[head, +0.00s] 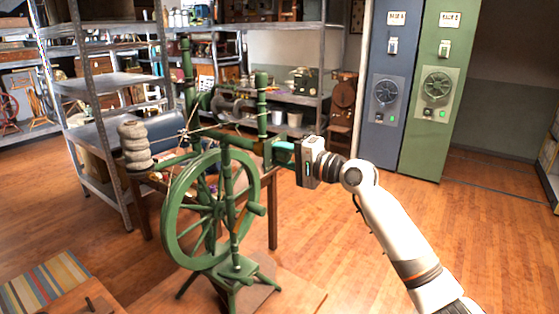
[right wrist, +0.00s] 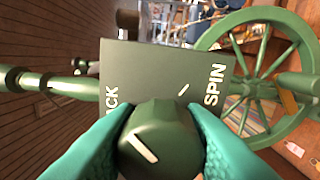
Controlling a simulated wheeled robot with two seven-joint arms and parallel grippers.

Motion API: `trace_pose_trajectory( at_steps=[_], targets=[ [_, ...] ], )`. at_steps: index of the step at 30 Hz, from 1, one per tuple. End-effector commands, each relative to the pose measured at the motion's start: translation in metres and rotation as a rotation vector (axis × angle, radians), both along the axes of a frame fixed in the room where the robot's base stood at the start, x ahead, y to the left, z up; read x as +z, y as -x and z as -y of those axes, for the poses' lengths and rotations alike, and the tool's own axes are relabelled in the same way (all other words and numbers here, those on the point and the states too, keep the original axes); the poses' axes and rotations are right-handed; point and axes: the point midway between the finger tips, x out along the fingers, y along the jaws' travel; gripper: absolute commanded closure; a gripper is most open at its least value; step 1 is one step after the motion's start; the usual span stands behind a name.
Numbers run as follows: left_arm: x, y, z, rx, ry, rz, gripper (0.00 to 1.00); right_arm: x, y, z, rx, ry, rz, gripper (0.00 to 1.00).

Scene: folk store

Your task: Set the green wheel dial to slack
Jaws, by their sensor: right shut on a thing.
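The green spinning wheel (head: 186,215) stands upright on its legs left of centre in the head view. Its dial (right wrist: 158,130) is a dark green faceted knob on a green plate (right wrist: 150,75) in the right wrist view. The plate reads "SPIN" at right, "CK" shows at left, and the rest of that word is hidden by a finger. The knob has a slanted white line on its lower left; a white tick on the plate lies near SPIN. My right gripper (head: 278,151) is shut on the knob, teal fingers (right wrist: 160,140) on both sides. My left gripper is not in view.
A wooden table (head: 272,205) with a stack of pale spools (head: 134,147) stands behind the wheel. Metal shelves (head: 105,83) stand behind at left. Blue (head: 388,75) and green (head: 428,100) cabinets stand at the back right. The wooden floor at right is clear.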

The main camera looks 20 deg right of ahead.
Motion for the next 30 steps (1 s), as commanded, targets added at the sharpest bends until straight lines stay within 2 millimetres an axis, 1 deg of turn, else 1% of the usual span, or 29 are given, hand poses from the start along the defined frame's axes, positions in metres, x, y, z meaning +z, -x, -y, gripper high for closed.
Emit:
trace_pose_trajectory(
  at_steps=[1, 3, 18, 24, 30],
  targets=[
    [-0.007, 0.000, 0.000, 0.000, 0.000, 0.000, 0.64, -0.004, 0.000, 0.000, 0.001, 0.036, 0.025, 0.92],
    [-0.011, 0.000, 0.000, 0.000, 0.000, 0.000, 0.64, -0.004, 0.000, 0.000, 0.001, 0.090, 0.067, 0.92],
    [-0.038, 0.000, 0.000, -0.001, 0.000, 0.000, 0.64, -0.005, 0.000, 0.000, 0.001, 0.440, 0.337, 0.92],
    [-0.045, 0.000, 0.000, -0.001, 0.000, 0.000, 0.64, -0.005, 0.000, 0.000, 0.002, 0.534, 0.411, 0.92],
    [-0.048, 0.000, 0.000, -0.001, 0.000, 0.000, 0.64, -0.004, 0.000, 0.000, 0.003, 0.592, 0.456, 0.92]
  ],
)
